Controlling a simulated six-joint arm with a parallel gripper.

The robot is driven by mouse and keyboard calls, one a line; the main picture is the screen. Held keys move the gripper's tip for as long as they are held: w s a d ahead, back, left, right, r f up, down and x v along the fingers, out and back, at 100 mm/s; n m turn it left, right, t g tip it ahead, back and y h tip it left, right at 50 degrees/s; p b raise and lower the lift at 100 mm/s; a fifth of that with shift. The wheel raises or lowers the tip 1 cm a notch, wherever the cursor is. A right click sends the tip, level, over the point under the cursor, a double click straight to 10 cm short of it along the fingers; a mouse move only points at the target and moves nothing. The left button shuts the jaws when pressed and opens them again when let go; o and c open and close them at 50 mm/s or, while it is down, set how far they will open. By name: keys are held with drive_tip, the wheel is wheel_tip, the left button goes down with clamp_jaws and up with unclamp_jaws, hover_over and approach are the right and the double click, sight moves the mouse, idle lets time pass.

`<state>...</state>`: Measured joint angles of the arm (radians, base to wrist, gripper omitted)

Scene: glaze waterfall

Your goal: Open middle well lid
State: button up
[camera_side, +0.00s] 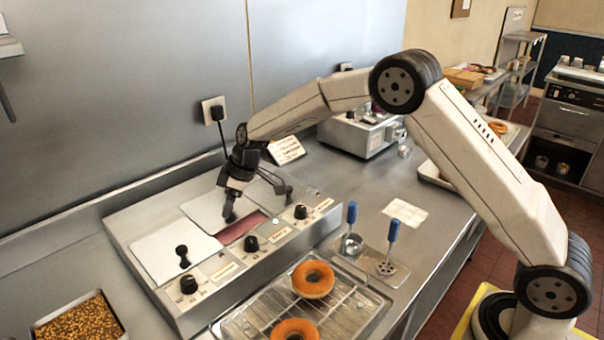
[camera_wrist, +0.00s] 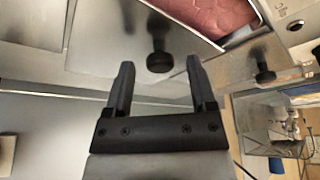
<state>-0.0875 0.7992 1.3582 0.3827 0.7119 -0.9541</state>
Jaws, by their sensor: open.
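The middle well's pale metal lid (camera_side: 202,208) sits pushed toward the back, and a strip of red-pink glaze (camera_side: 244,228) shows in front of it. The glaze also shows in the wrist view (camera_wrist: 195,14). The lid's black knob (camera_wrist: 160,56) is just ahead of my fingertips, roughly between them. My gripper (camera_side: 232,200) is open and low over the lid; in the wrist view its two fingers (camera_wrist: 159,66) stand apart with no grip on the knob. In the side view my gripper makes the middle knob hard to make out.
The left lid (camera_side: 165,250) lies closed with its black knob (camera_side: 182,254) upright. Black dials (camera_side: 251,243) line the front panel. A rack (camera_side: 345,320) with doughnuts (camera_side: 313,279) stands in front.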

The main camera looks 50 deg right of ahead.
clamp_jaws()
drive_tip(key=shift+d, duration=0.1)
idle(1.2)
